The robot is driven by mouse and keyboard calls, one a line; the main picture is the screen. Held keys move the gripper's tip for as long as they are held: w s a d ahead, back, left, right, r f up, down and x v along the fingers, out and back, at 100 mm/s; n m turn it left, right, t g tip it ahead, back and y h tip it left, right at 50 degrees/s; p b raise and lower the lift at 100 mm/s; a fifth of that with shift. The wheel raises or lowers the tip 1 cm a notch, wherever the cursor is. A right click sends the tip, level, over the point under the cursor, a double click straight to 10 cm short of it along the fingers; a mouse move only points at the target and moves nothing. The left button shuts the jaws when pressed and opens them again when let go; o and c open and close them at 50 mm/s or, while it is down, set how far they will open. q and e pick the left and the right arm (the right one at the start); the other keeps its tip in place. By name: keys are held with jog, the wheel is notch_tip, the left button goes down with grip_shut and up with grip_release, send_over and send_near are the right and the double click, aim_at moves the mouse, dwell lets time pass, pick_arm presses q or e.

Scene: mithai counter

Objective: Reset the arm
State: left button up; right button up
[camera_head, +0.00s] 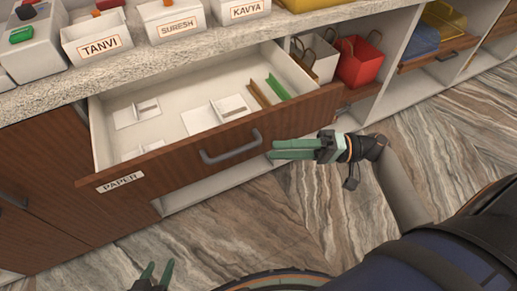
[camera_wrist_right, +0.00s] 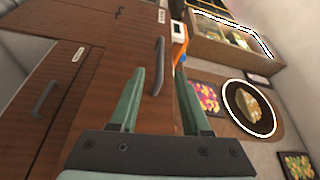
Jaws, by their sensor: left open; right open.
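My right gripper (camera_head: 270,150) is open and empty in front of the open drawer (camera_head: 150,203). Its fingers point left, just to the right of the drawer's grey handle (camera_head: 231,147) in the head view; I see no contact. My left gripper (camera_head: 157,268) is low at the bottom edge of the head view, over the floor. Its two fingertips are apart and nothing shows between them.
The drawer, labelled PAPER, juts out under the stone counter (camera_head: 140,82) and holds white holders and thin strips (camera_head: 276,88). White name boxes (camera_head: 97,42) stand on the counter. A red bag (camera_head: 357,63) sits on a shelf at right. The marbled floor (camera_head: 450,130) is clear.

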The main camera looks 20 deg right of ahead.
jog(key=shift+v, duration=1.15)
pick_arm(q)
jog(key=shift+a, duration=0.1)
pick_arm(e)
jog(key=s+a+f+n+h, duration=0.1)
jog(key=s+a+f+h, duration=0.2)
jog(key=f+h, duration=0.55)
jog(key=s+a+f+h, duration=0.2)
jog(key=a+f+h, duration=0.2)
jog(key=f, duration=1)
pick_arm(q)
jog(key=s+a+r+p, duration=0.1)
jog(key=a+r+p, duration=0.2)
jog(key=r+p, duration=0.9)
jog(key=p, duration=0.4)
jog(key=shift+s+r+n+y+p, duration=0.15)
jog(key=shift+s+n+y+p, duration=0.15)
jog(key=shift+n+y, duration=0.1)
pick_arm(e)
notch_tip(320, 180, up, 15)
jog(key=s+n+t+h, duration=0.2)
jog(key=n+t, duration=0.1)
jog(key=shift+d+h, duration=0.2)
jog(key=shift+h, duration=0.15)
